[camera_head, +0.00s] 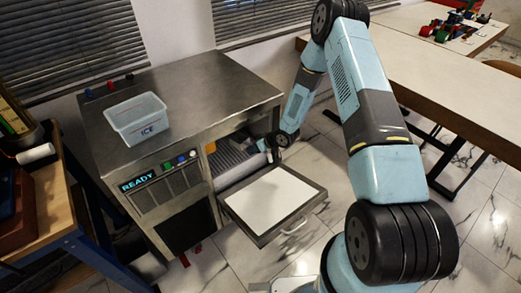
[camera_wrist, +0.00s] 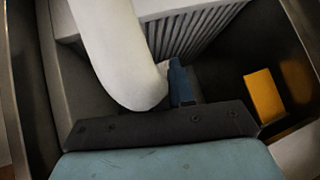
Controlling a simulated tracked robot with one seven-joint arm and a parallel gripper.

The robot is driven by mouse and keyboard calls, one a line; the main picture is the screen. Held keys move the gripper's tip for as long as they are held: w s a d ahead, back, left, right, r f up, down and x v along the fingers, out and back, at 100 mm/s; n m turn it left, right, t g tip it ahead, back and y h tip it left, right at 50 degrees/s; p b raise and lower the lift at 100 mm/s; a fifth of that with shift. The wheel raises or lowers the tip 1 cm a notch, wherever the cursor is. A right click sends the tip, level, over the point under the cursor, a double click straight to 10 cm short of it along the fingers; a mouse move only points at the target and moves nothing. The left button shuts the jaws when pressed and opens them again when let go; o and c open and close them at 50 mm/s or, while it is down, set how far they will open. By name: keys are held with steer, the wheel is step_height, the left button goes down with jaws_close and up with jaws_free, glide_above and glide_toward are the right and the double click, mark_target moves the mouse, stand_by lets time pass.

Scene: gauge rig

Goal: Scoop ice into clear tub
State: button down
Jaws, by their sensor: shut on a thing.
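The clear tub (camera_head: 137,120), marked ICE, stands upright on the left of the steel machine's top. No ice shows clearly in it. The ice machine's front bin (camera_head: 238,160) is open. My gripper (camera_head: 268,153) is low at the right side of this opening, well below and right of the tub. In the wrist view a smooth white rounded piece (camera_wrist: 128,50), which looks like part of the scoop, lies in front of my gripper (camera_wrist: 180,85). My gripper is shut on it; the grip itself is mostly hidden. The scoop's bowl and any ice cannot be made out.
The machine's door (camera_head: 270,200) hangs open into the room, its pale inner face up. Ribbed grey fins (camera_wrist: 195,30) and an orange piece (camera_wrist: 262,95) are inside the bin. A workbench (camera_head: 50,190) stands at left, a table (camera_head: 440,70) at right.

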steer(key=shift+w+a+f, duration=0.6)
steer(key=shift+w+a, duration=0.1)
steer(key=shift+w, duration=0.3)
steer(key=shift+w+a+f, duration=0.55)
steer(key=shift+w+a, duration=0.1)
steer(key=shift+w, duration=0.4)
steer(key=shift+w+a+f, duration=0.6)
steer(key=shift+w+a, duration=0.1)
steer(key=shift+w, duration=0.3)
